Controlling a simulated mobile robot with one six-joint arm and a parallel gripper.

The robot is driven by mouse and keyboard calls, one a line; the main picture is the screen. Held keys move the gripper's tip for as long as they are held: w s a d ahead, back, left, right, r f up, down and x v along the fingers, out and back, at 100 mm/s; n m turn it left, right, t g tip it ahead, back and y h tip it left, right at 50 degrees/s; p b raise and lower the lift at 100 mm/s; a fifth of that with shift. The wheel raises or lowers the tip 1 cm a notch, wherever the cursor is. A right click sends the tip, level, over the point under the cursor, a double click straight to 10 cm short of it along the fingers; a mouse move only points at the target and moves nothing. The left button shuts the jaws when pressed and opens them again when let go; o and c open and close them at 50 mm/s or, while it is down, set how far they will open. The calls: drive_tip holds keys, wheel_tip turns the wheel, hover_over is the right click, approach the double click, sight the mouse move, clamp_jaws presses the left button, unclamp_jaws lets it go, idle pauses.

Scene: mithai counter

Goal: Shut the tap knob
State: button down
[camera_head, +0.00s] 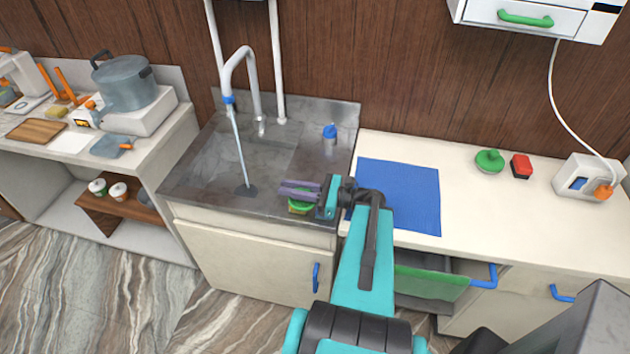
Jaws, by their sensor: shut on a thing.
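The tap (252,75) is a curved metal spout at the back of the sink, with a blue ring at its mouth. A thin pale stream runs from it to the dark drain. A blue-topped knob (330,131) stands upright on a metal base at the sink's back right; I take it as the tap knob. My gripper (300,190), with purplish fingers, is over the sink's front right edge, nearer the front than the knob and apart from it. It is shut on a small green thing (301,206) with some yellow, partly hidden under the fingers.
The steel sink (190,185) has a raised back wall. A pot (125,85) stands left.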

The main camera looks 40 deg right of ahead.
drive_tip(key=shift+w+d+f, duration=0.1)
drive_tip(key=d+b, duration=0.1)
drive_tip(key=w+d+b, duration=0.1)
drive_tip(key=b, duration=0.1)
drive_tip(key=shift+f, duration=0.15)
drive_tip(key=shift+w+d+b, duration=0.1)
drive_tip(key=shift+b, duration=0.7)
drive_tip(key=w+d+b, duration=0.1)
drive_tip(key=d+b, duration=0.1)
drive_tip(key=b, duration=1)
drive_tip(key=shift+w+f, duration=0.1)
drive_tip(key=shift+w+d, duration=0.3)
drive_tip(key=shift+d, duration=0.2)
drive_tip(key=shift+w+d+f+p, duration=0.1)
drive_tip(key=shift+w+d+p, duration=0.25)
drive_tip(key=shift+w+d, duration=0.75)
drive_tip(key=shift+w+d+f+p, duration=0.15)
drive_tip(key=shift+w+d+p, duration=0.3)
drive_tip(key=shift+d, duration=1.15)
drive_tip(key=shift+w+d+f+p, duration=0.1)
drive_tip(key=shift+w+d+p, duration=0.15)
drive_tip(key=shift+w+d, duration=0.85)
drive_tip(key=shift+s+d, duration=0.25)
drive_tip(key=shift+s, duration=0.05)
drive_tip(key=shift+f, duration=0.1)
drive_tip(key=shift+f+p, duration=0.5)
drive_tip(key=shift+f, duration=1.15)
